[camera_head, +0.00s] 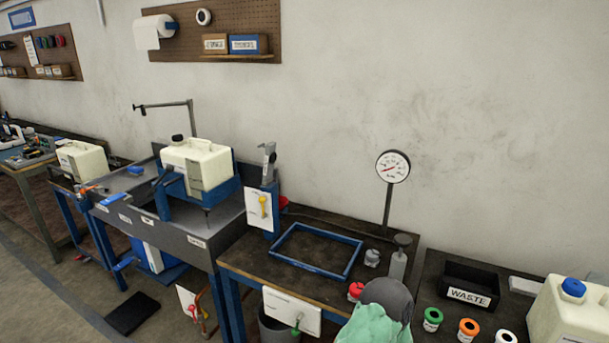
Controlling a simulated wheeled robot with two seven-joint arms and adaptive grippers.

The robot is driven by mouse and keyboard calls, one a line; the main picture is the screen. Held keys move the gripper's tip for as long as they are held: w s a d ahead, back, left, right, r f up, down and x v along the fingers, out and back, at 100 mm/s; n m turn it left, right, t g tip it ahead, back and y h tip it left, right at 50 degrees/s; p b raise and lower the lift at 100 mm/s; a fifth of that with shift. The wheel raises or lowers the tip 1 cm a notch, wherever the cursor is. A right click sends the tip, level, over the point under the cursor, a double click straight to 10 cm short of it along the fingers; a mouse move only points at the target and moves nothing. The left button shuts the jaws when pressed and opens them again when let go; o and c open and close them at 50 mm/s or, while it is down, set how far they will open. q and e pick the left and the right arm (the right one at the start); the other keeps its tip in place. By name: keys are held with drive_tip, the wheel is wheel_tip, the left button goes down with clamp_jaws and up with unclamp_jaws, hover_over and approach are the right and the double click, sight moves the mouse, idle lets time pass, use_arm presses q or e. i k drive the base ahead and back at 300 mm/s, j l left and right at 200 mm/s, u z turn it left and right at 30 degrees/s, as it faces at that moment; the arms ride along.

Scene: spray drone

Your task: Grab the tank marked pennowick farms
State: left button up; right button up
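Three cream tanks show in the head view. One tank (82,160) stands on the bench at the far left. A second tank (207,160) with a black cap sits in a blue cradle (222,194) on the grey bench. A third tank (565,316) with a blue cap stands at the bottom right and is partly cut off by the frame. I cannot read the name pennowick farms on any of them. Neither of my grippers is recognisable in view.
A black waste bin (467,296) and several coloured-lid jars stand left of the right tank. A dial gauge (393,166) rises on a post behind. A blue frame (316,250) lies on the middle bench. A green and grey object (377,318) is at the bottom edge.

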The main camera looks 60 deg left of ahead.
sight(204, 165)
drive_tip(key=u, duration=2.65)
drive_tip(key=i+j, duration=0.3)
drive_tip(key=z, duration=0.05)
